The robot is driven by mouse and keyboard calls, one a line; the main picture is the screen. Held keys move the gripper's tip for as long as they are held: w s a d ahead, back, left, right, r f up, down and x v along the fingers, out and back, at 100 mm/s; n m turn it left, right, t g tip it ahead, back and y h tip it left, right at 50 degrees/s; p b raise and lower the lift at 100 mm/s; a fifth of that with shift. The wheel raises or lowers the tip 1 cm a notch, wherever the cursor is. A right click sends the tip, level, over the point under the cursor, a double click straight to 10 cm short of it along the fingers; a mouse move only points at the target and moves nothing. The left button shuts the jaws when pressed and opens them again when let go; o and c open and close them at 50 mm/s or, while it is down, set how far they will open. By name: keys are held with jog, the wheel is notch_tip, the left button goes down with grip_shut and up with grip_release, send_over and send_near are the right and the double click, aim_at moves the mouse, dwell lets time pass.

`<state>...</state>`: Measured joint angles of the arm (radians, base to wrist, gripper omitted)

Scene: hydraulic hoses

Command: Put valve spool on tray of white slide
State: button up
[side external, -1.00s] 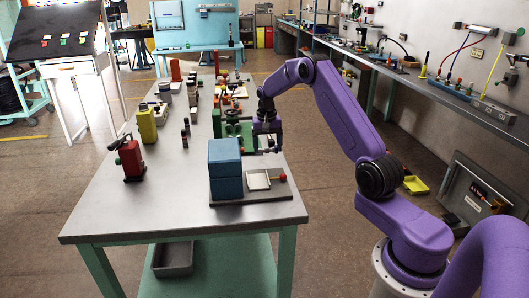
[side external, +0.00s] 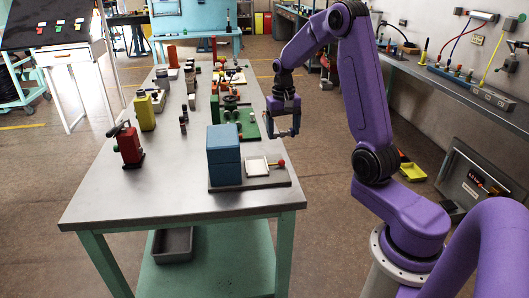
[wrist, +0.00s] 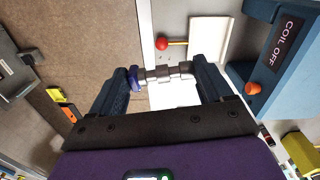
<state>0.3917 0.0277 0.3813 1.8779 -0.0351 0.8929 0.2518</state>
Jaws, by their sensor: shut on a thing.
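The valve spool (wrist: 167,74) is a grooved silvery cylinder. My gripper (side external: 284,133) is shut on it, and in the wrist view the spool spans crosswise between the two fingers of my gripper (wrist: 166,78). In the side external view the spool is small and hard to make out. The white tray (side external: 257,166) of the slide looks empty and lies beside the blue box, on a dark base plate. It also shows in the wrist view (wrist: 212,38). My gripper is above the plate's level, behind and right of the tray in the side view, apart from it.
A tall blue box (side external: 224,158) stands left of the tray, labelled "COIL OFF" in the wrist view (wrist: 283,45). A red knob (side external: 281,162) on a rod sticks out right of the tray. A green fixture (side external: 240,122) stands behind. The table's front (side external: 190,205) is clear.

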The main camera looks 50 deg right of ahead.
jog(key=s+a+r+n, duration=0.2)
jog(key=s+a+n, duration=0.5)
jog(key=n, duration=0.9)
send_over(258, 166)
jog(key=f, duration=0.9)
jog(key=shift+s+a, duration=0.15)
jog(key=shift+s, duration=0.15)
jog(key=shift+w+f, duration=0.15)
jog(key=shift+f, duration=0.05)
jog(key=shift+w+f, duration=0.1)
jog(key=shift+f, duration=1.5)
jog(key=shift+f, duration=0.15)
